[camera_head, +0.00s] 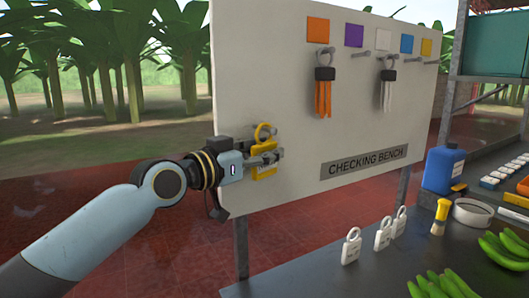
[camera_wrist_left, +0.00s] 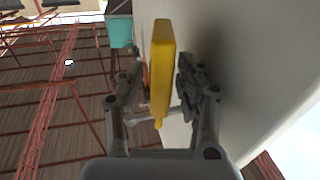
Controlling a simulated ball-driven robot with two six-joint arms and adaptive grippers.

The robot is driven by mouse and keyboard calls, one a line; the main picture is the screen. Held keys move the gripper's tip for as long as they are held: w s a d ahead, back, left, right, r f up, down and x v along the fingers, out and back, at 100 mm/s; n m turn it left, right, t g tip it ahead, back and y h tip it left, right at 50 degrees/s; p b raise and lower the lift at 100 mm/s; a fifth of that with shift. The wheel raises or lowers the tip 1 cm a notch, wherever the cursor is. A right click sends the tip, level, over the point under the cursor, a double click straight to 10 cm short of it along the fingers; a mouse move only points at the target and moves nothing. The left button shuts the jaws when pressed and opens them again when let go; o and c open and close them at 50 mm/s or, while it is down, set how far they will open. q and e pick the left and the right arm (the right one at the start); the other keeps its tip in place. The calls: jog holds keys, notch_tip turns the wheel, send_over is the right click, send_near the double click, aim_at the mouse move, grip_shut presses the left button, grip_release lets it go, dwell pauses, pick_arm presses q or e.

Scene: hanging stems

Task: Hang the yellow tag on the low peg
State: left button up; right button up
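The yellow tag (camera_head: 264,173) is upright beside the left part of the white board, with its ring at the top. My left gripper (camera_head: 268,153) comes in from the left, with its fingers around the tag. In the left wrist view the tag (camera_wrist_left: 162,65) is edge-on between the fingers (camera_wrist_left: 157,80). A gap shows on its left side, so the gripper looks open. A small grey piece shows behind the ring; I cannot tell whether it is the low peg or whether the ring is on it. My right gripper is not in view.
The board (camera_head: 240,80) has a row of pegs under coloured squares. An orange tag (camera_head: 323,98) and a white tag (camera_head: 387,95) hang there. Padlock-like white tags (camera_head: 351,248), a blue bottle (camera_head: 442,170), a brush (camera_head: 440,217) and bananas (camera_head: 440,287) are on the dark bench.

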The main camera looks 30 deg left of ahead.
pick_arm(q)
jog(key=shift+o, duration=0.3)
jog(key=shift+s, duration=0.1)
jog(key=shift+s+a+f, duration=0.1)
jog(key=shift+s+a, duration=0.05)
jog(key=shift+s, duration=0.25)
jog(key=v, duration=0.6)
jog(key=shift+s, duration=0.25)
